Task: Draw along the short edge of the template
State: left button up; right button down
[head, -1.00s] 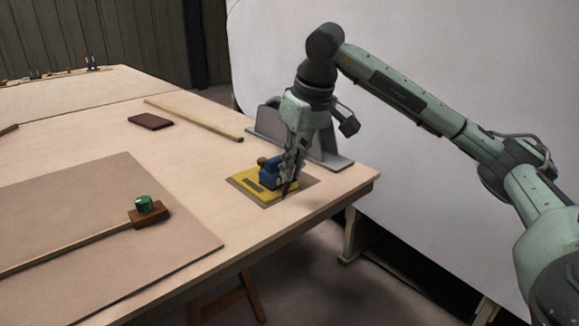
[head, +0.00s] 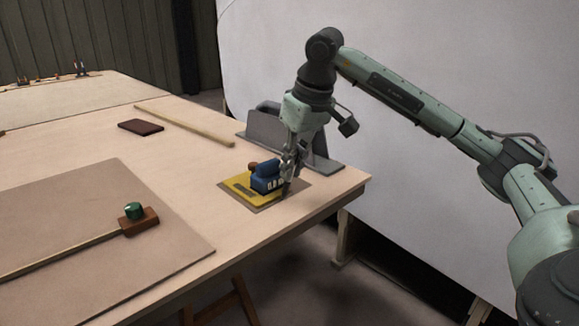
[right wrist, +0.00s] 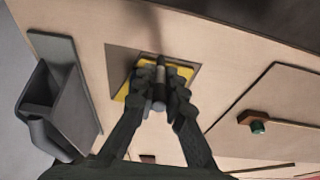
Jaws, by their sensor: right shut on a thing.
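The yellow template (head: 238,187) lies flat on a brown sheet (head: 299,187) near the table's right corner. A blue block (head: 264,172) with a brown knob sits on it. My right gripper (head: 287,172) points down at the template's right side, beside the block. It is shut on a dark pen-like marker (head: 285,189), whose tip is low by the template's edge; I cannot tell whether it touches the sheet. In the right wrist view the marker (right wrist: 160,80) stands between the fingertips, with the yellow template (right wrist: 122,94) partly hidden behind the fingers. My left gripper is out of view.
A grey metal holder (head: 328,164) stands just behind the sheet. A large brown board (head: 90,215) at left carries a stick with a green knob (head: 134,210). The table edge is close at right.

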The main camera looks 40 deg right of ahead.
jog(key=shift+d, duration=0.2)
jog(key=shift+d, duration=0.35)
jog(key=shift+d, duration=0.15)
jog(key=shift+w+d, duration=0.1)
jog(key=shift+d, duration=0.25)
jog(key=shift+d, duration=0.1)
jog(key=shift+d, duration=0.2)
